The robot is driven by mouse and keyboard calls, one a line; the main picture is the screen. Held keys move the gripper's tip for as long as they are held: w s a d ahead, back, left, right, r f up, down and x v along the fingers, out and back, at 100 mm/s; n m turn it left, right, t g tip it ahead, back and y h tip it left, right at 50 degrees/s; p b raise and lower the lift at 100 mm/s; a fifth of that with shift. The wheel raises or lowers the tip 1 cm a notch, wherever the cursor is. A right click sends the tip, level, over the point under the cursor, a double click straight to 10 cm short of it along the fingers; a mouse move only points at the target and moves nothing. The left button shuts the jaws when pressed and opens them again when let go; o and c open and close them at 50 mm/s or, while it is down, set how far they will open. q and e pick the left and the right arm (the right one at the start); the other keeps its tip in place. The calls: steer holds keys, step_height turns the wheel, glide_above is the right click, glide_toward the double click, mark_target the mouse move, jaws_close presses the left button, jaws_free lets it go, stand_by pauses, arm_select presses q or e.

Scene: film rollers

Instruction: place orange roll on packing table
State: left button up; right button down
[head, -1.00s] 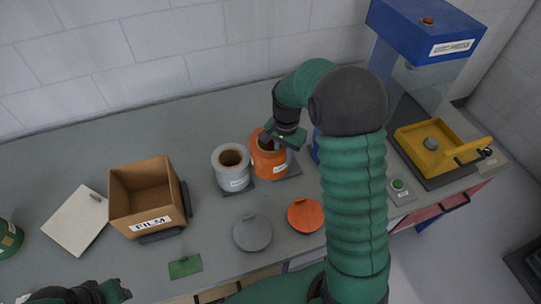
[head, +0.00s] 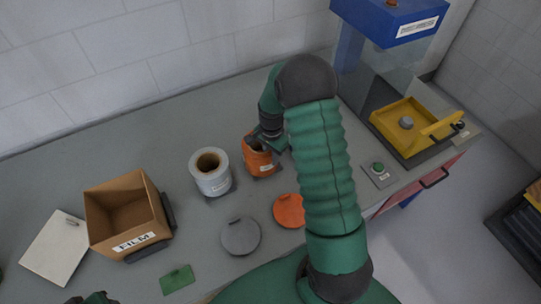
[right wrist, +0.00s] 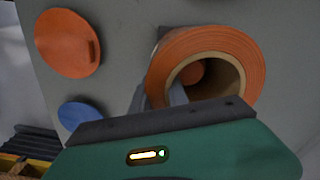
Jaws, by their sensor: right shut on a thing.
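The orange roll (head: 262,164) is at the back middle of the grey table (head: 60,165), right of the grey roll, leaning slightly. My right gripper (head: 267,141) is shut on its upper edge. In the right wrist view, the orange roll (right wrist: 250,52) shows its open cardboard core, and the grey fingers (right wrist: 165,97) grip its near wall. I cannot tell whether its base touches the table. My left gripper (head: 95,298) barely shows at the bottom edge; its fingers are mostly cut off.
The grey roll (head: 211,183) stands close by. Grey (head: 240,236) and orange (head: 289,211) round lids lie in front. A cardboard FILM box (head: 105,229) stands left. A blue machine (head: 390,18) with a yellow tray (head: 387,119) is right. The back left of the table is clear.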

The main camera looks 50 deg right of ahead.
steer(key=shift+d, duration=0.35)
steer(key=c, duration=1.6)
jaws_free()
steer(key=shift+s+d+f, duration=0.1)
steer(key=shift+d, duration=0.05)
steer(key=shift+c, duration=0.2)
steer(key=shift+o, duration=1.8)
steer(key=shift+a+r, duration=0.25)
steer(key=shift+a, duration=0.3)
steer(key=r, duration=0.5)
steer(key=d+r, duration=0.1)
steer(key=r, duration=0.2)
steer(key=shift+r+b, duration=0.15)
steer(key=shift+b, duration=0.15)
steer(key=r, duration=0.1)
steer(key=a+r, duration=0.1)
steer(key=r, duration=0.1)
steer(key=shift+a+r, duration=0.25)
steer(key=s+a+f+n+t, duration=0.1)
steer(key=s+a+n, duration=0.3)
steer(key=a+n, duration=0.4)
steer(key=s+a+f+n+t, duration=0.1)
steer(key=s+a+n, duration=0.3)
steer(key=a+n, duration=0.5)
steer(key=a, duration=0.3)
steer(key=shift+s+a+t, duration=0.2)
steer(key=shift+s+t, duration=0.1)
steer(key=shift+s, duration=0.05)
